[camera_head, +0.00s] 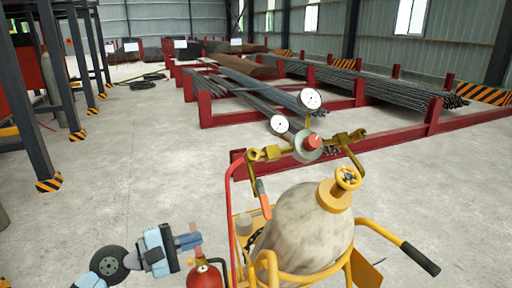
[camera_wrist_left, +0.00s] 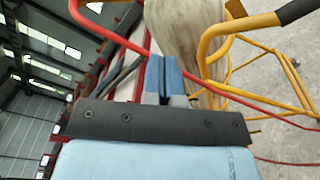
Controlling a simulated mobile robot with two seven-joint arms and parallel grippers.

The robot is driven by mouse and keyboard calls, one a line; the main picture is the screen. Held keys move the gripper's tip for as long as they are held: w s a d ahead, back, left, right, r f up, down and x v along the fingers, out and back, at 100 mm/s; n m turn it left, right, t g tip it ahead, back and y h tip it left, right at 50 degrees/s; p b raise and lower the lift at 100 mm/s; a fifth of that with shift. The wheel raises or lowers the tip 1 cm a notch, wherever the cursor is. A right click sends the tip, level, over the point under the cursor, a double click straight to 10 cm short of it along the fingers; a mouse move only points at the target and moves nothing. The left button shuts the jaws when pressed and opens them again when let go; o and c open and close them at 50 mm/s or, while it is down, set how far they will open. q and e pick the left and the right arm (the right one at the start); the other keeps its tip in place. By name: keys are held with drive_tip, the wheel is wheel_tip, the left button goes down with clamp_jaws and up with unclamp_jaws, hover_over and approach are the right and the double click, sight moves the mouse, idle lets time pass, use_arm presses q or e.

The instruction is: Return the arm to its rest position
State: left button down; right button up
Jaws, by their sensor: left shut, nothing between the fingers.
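My left gripper (camera_head: 190,241) comes in at the lower left of the head view, with pale blue and grey links. Its blue fingers are shut with nothing between them. In the left wrist view the closed fingers (camera_wrist_left: 163,75) point toward the cart's cylinder. In the head view the fingertips are beside a small red bottle (camera_head: 205,276) and left of the yellow gas cart (camera_head: 300,278). I cannot tell whether they touch anything. My right gripper is not in view.
A large pale cylinder (camera_head: 305,228) with a yellow valve (camera_head: 347,178) stands in the cart. Gauges (camera_head: 311,98) rise above it. Red racks (camera_head: 205,108) with steel bars lie behind. A dark blue steel frame (camera_head: 30,110) stands at left. The concrete floor (camera_head: 130,170) between is open.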

use_arm(q)
drive_tip(key=s+a+f+m+t+y+p, duration=0.15)
drive_tip(key=s+f+m+y+p, duration=0.35)
drive_tip(key=f, duration=0.9)
drive_tip(key=s+f+m+y+p, duration=0.1)
drive_tip(key=s+f+m+y, duration=0.2)
drive_tip(key=s+f+m, duration=0.2)
drive_tip(key=s+a+f+m+y+p, duration=0.1)
drive_tip(key=s+f+m+y, duration=0.2)
drive_tip(key=s, duration=0.9)
wheel_tip(320, 180, down, 3)
drive_tip(key=m, duration=0.2)
drive_tip(key=shift+r+m, duration=0.15)
drive_tip(key=shift+m, duration=0.25)
drive_tip(key=shift+w+d, duration=0.1)
